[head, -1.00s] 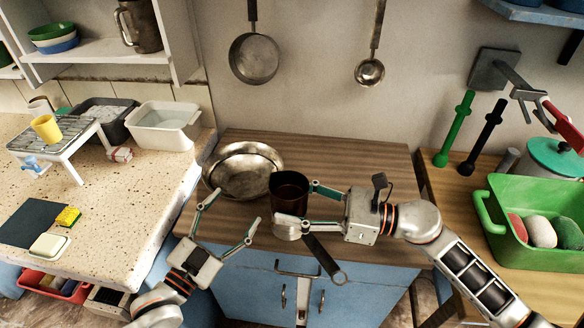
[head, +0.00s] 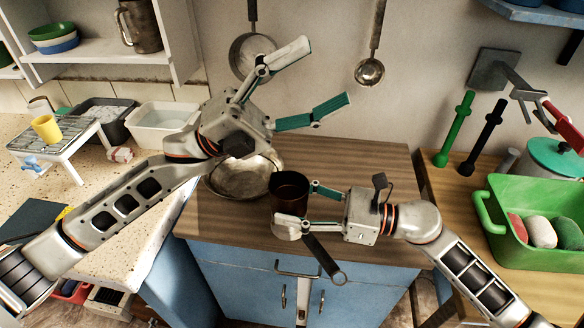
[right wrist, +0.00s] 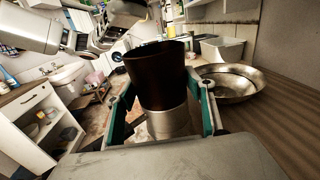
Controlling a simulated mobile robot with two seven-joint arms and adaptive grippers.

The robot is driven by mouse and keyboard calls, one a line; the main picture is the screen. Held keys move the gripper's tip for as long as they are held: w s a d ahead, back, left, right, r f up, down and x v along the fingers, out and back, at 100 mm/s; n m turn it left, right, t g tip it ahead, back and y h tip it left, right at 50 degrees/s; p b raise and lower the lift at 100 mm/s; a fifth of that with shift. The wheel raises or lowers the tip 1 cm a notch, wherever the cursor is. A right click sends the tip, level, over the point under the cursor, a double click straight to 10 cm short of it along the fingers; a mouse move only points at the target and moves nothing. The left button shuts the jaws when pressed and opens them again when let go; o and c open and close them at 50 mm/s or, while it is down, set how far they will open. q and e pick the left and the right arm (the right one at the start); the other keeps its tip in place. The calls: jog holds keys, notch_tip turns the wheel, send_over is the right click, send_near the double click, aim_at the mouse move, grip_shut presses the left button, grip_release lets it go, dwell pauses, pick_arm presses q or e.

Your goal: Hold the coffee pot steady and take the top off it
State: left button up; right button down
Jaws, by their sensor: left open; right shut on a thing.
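The coffee pot has a dark brown, cup-like upper part (head: 289,190) that looks open from above, over a silver lower part that shows in the right wrist view (right wrist: 167,123). It stands upright near the front edge of the wooden counter. A dark handle (head: 325,260) slants out below it towards the front right. My right gripper (head: 304,206) is shut on the pot from the right, its fingers on both sides of the silver lower part. My left gripper (head: 328,70) is open and empty, raised above and behind the pot, fingers pointing right.
A metal basin (head: 232,180) lies left of the pot, partly hidden by my left arm. A pan (head: 240,55) and a ladle (head: 369,72) hang on the wall behind. A green crate (head: 490,225) stands at right. The wooden counter (head: 375,165) behind the pot is clear.

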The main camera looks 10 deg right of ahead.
pick_arm(q)
jog(key=s+d+f+m+g+y, duration=0.3)
jog(key=s+d+m+g+y, duration=0.25)
jog(key=s+m+y, duration=0.5)
jog(key=m+t+y, duration=1.2)
jog(key=m+y, duration=0.2)
jog(key=m, duration=0.4)
send_over(292, 197)
jog(key=shift+g+h, duration=0.25)
notch_tip(292, 197, down, 16)
jog(key=shift+s+r, duration=0.15)
jog(key=shift+r, duration=0.1)
jog(key=shift+f, duration=3.95)
